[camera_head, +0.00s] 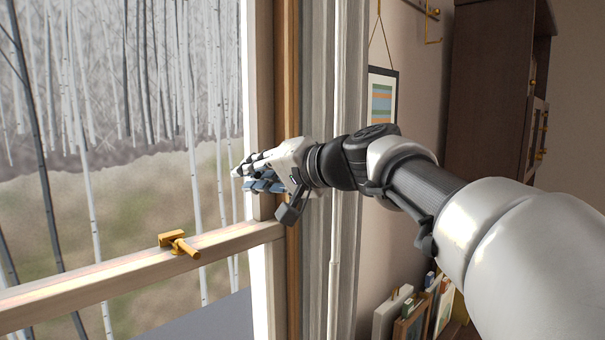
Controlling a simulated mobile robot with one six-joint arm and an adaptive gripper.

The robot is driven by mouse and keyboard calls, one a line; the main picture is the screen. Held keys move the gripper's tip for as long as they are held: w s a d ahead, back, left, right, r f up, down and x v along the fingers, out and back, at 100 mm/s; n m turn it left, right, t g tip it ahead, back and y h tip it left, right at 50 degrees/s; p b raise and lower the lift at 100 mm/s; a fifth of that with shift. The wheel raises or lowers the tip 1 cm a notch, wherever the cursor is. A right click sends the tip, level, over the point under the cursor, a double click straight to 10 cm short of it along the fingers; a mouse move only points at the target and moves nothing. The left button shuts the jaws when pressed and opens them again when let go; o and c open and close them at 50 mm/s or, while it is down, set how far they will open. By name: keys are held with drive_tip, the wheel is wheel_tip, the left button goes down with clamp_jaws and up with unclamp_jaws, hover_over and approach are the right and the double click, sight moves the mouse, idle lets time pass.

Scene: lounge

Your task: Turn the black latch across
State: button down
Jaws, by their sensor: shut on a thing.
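My gripper (243,178) is in front of the window's upright frame, with its fingers pointing left. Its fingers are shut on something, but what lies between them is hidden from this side. I cannot make out a black latch in this view. A golden latch (177,243) with a short lever sits on the window's horizontal rail (100,280), below and left of my fingertips. My gripper appears apart from this golden latch.
A grey curtain or trim (318,130) runs upright beside the window, behind my wrist. A framed picture (382,97) hangs on the wall. A dark wooden cabinet (488,95) stands at right. Several frames (393,311) lean low against the wall.

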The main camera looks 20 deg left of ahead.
drive_tip(key=c, duration=1.7)
unclamp_jaws()
drive_tip(key=shift+o, duration=0.2)
drive_tip(key=v, duration=1.2)
